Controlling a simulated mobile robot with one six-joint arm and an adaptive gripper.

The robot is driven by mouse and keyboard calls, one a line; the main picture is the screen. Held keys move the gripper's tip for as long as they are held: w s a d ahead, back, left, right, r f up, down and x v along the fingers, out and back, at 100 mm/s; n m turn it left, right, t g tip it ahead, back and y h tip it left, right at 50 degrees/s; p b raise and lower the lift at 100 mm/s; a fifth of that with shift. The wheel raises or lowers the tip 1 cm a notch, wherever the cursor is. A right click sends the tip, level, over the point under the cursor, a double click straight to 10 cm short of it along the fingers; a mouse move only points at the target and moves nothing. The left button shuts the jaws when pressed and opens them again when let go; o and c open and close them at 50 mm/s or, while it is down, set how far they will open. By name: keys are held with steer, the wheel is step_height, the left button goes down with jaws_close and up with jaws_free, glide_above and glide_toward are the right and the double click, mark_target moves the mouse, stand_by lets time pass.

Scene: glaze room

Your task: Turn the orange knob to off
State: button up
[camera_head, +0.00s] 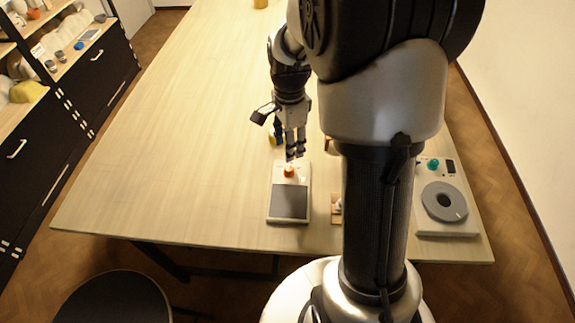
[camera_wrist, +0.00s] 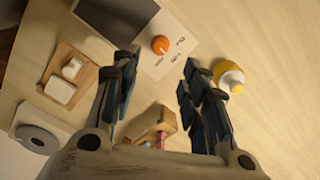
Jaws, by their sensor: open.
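The orange knob (camera_head: 289,170) sits on the far end of a white device (camera_head: 276,182) with a dark grey plate, on the wooden table. In the wrist view the orange knob (camera_wrist: 160,45) shows a light pointer line, with small dark marks on the white panel (camera_wrist: 176,33) beside it. My gripper (camera_head: 294,150) hangs just beyond the knob in the head view. In the wrist view my gripper (camera_wrist: 155,75) has its fingers spread with nothing between them, and the knob lies past the fingertips. The gap between fingers and knob is hard to judge.
A yellow-and-white bottle (camera_wrist: 229,76) stands right of my fingers in the wrist view. A wooden board with white pieces (camera_wrist: 52,72) lies left. A device with a grey disc (camera_head: 444,201) and teal knob (camera_head: 433,164) is at the table's right. The table's left side (camera_head: 170,150) is clear.

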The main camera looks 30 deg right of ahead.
mark_target(289, 168)
step_height(289, 168, down, 10)
steer(key=shift+r+b, duration=0.2)
steer(key=shift+b, duration=1)
jaws_close()
